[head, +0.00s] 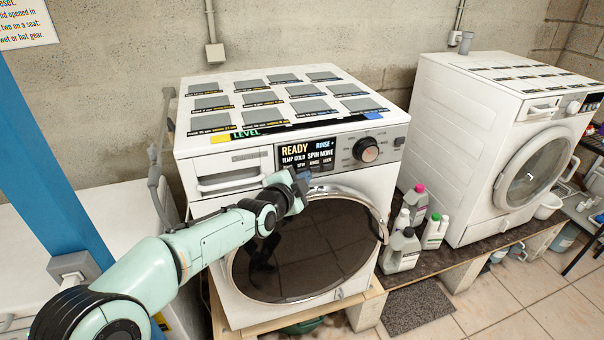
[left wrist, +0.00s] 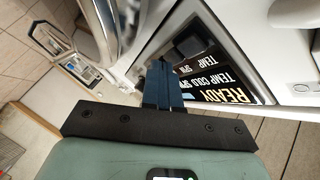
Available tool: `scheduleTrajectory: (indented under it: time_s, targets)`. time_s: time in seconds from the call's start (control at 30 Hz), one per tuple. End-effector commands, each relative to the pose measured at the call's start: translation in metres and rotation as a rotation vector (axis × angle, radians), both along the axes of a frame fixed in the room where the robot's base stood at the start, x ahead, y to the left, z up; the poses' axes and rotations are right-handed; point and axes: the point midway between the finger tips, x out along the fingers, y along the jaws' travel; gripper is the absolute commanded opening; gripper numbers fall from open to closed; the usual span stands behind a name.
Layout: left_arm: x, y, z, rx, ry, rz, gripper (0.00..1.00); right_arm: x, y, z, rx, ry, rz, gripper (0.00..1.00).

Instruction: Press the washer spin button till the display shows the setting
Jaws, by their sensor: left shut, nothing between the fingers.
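The near white washer (head: 392,150) has a dark display (head: 305,152) on its front panel. The display reads READY, RINSE+, TEMP COLD and SPIN NONE. A row of small labels with TEMP, SPIN, RINSE and LOCK runs along its lower edge; my gripper hides part of the area below. My left gripper (head: 300,180) is shut and empty, its tips just under the display and above the round door. In the left wrist view the closed dark fingers (left wrist: 160,75) are beside the display (left wrist: 232,92); whether they touch a button I cannot tell. My right gripper is in neither view.
A round knob (head: 366,150) is right of the display. The dark door (head: 310,255) is below my gripper. Several bottles (head: 402,248) stand between this washer and a second white machine (head: 450,130). A blue post (head: 38,140) stands at left.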

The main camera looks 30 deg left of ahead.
Motion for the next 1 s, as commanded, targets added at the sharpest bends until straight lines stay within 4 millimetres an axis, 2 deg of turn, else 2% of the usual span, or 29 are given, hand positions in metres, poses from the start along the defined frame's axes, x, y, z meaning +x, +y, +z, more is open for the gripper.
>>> scheduleTrajectory:
  time_s: [0.67, 1.0]
  targets:
    - [0.002, 0.003, 0.0, -0.001, 0.0, 0.002, 0.0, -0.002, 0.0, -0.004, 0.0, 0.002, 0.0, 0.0]
    - [-0.007, -0.008, 0.002, -0.001, -0.001, -0.001, 0.0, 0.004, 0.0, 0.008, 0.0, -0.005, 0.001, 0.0]
